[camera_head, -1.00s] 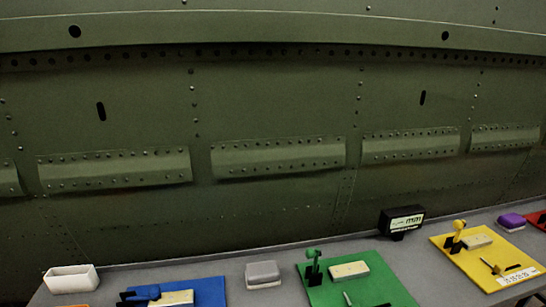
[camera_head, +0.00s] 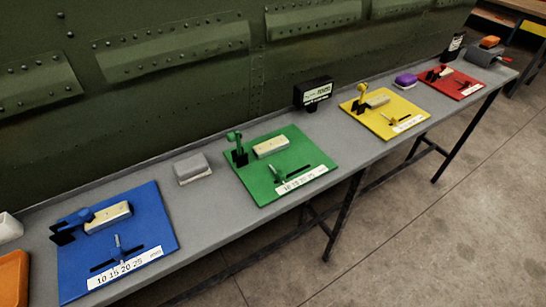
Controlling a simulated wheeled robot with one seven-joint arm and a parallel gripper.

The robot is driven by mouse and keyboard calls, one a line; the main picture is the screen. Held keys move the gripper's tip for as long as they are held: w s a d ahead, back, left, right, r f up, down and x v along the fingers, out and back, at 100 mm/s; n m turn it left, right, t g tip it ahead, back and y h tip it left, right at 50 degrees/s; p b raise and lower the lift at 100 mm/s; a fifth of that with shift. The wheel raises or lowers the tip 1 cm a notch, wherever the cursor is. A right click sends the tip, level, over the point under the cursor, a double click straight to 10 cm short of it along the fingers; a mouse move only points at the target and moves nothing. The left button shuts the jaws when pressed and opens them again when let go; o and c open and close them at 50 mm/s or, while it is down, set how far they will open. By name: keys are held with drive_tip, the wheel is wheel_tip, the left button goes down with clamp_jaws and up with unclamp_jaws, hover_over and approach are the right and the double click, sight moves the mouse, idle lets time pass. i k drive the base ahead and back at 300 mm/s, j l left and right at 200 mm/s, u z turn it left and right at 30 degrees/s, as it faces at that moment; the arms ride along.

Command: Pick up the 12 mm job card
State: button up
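No card marked 12 mm can be read in the head view. A black block with a pale printed face (camera_head: 314,93) stands at the back of the bench between the green and yellow boards; its print is too small to read surely. A second dark upright block (camera_head: 453,46) with a pale label stands farther right, beyond the red board. My gripper is not in view.
The long grey bench (camera_head: 215,215) runs along a green riveted panel (camera_head: 170,100). It carries blue (camera_head: 155,215), green (camera_head: 255,180), yellow (camera_head: 378,122) and red (camera_head: 462,90) boards with small fixtures. A grey block (camera_head: 192,168), purple block (camera_head: 405,81) and orange tray (camera_head: 12,275) also sit there. Floor (camera_head: 420,230) in front is clear.

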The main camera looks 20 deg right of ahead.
sight(456, 40)
drive_tip(key=z, duration=1.35)
drive_tip(key=i, duration=0.25)
